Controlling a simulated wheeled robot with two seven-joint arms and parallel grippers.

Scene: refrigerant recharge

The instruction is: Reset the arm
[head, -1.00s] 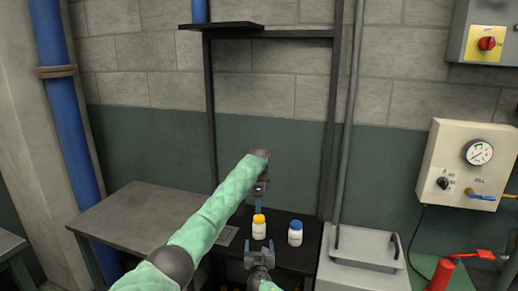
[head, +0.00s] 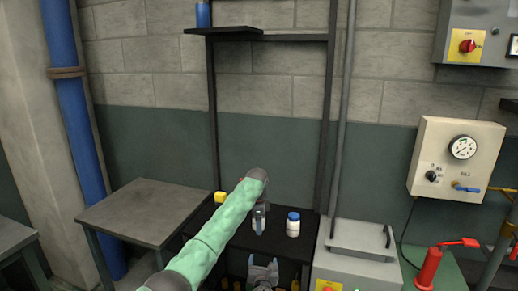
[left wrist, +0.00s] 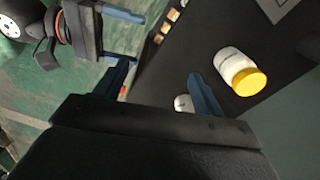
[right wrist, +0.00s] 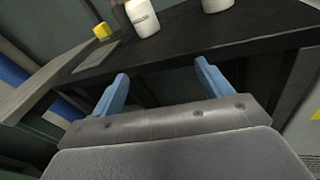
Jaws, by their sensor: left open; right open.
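My left gripper (head: 258,218) is open above the black table (head: 195,226), in front of the wall; its two blue fingers are apart and empty in the left wrist view (left wrist: 158,78). A white bottle with a blue cap (head: 293,226) stands to the right of my left gripper. My right gripper (head: 263,266) is open and empty, low at the table's front edge; it also shows in the right wrist view (right wrist: 162,72).
A yellow block (head: 220,197) is on the black table, beside my left arm. A grey side table (head: 145,210) stands left. A grey lidded box (head: 357,245), a red cylinder (head: 428,268) and a gauge panel (head: 456,160) are right. A shelf frame (head: 330,120) rises behind.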

